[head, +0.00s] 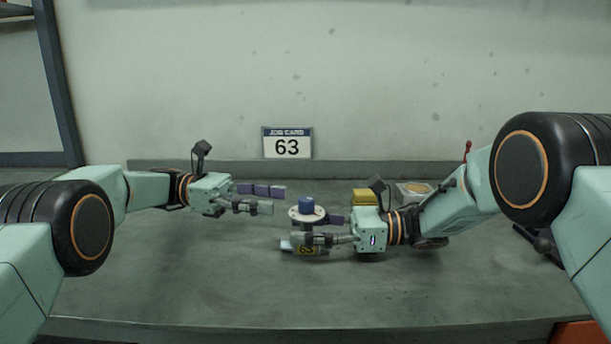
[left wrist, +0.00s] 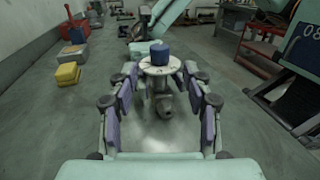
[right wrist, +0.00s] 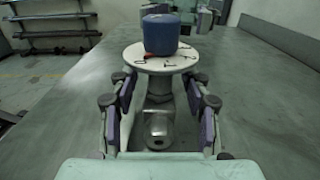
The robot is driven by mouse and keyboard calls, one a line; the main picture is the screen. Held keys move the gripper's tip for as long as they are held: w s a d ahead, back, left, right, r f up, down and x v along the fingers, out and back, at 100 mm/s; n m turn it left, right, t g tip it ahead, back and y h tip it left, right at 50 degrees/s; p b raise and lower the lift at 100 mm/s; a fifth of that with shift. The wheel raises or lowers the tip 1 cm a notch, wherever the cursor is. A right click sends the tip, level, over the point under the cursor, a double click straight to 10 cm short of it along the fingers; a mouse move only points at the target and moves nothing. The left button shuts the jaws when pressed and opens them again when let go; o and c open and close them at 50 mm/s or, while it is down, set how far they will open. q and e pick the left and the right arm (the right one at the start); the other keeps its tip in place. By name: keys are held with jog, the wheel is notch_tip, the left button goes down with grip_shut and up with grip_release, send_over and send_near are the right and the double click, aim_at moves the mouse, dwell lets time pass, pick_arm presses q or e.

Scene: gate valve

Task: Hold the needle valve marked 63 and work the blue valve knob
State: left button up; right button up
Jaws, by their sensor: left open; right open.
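The valve has a blue knob (head: 306,201) above a round white disc (head: 306,214), with a grey metal body below. A yellow and black label (head: 306,250) is at its base in the head view. My right gripper (head: 318,232) is open at the valve, and in the right wrist view the valve stem (right wrist: 159,95) stands between its fingers, with no clear grip. My left gripper (head: 268,199) is open and empty, left of the knob. In the left wrist view the blue knob (left wrist: 159,53) is ahead, beyond the fingertips. No number is readable on the valve.
A job card (head: 287,143) on the wall reads 63. The table's (head: 200,285) front and left areas are clear.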

jog(key=d, duration=1.1)
jog(key=shift+d, duration=0.45)
jog(key=shift+s, duration=0.1)
